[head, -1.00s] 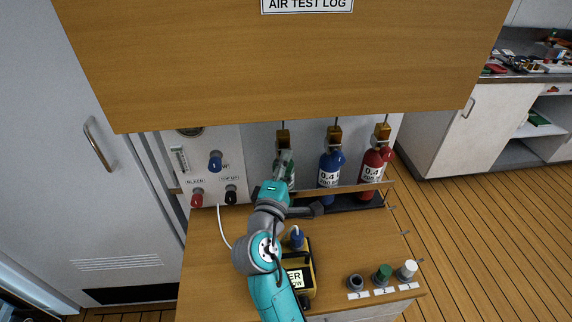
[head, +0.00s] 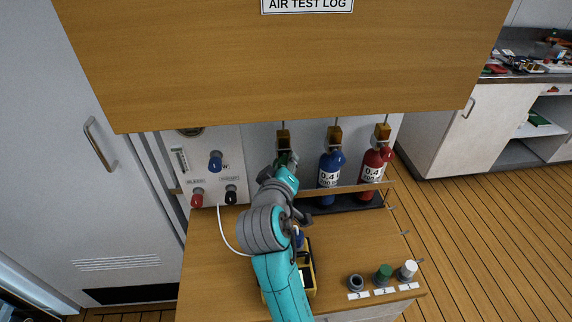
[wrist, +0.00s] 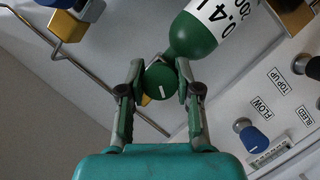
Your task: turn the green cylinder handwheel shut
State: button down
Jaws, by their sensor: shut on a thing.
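The green cylinder (wrist: 212,22) shows in the wrist view with its white label partly cut off at the top edge. Its round green handwheel (wrist: 160,83), with a white mark on its face, sits between the two fingers of my gripper (wrist: 160,88). The fingers are shut on the handwheel from both sides. In the head view my arm hides most of the green cylinder, and my gripper (head: 286,163) is at its top, below a brass-coloured block (head: 283,139).
A blue cylinder (head: 329,172) and a red cylinder (head: 373,170) stand to the right in the rack. A panel with a blue knob (head: 215,161), red knob (head: 197,200) and black knob (head: 231,196) is to the left. A wooden cabinet (head: 290,70) overhangs above.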

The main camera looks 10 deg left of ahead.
jog(key=m+g+y, duration=0.1)
jog(key=m, duration=0.1)
jog(key=m+y, duration=0.1)
jog(key=m, duration=0.1)
jog(key=shift+d+m+g, duration=0.1)
jog(key=shift+m+g, duration=0.2)
jog(key=shift+g, duration=0.1)
jog(key=m+y, duration=0.2)
jog(key=m, duration=0.1)
jog(key=shift+f+g+y, duration=0.1)
jog(key=shift+g+y, duration=0.2)
jog(key=shift+m, duration=0.3)
jog(key=c, duration=0.8)
grip_release()
jog(key=shift+s, duration=0.1)
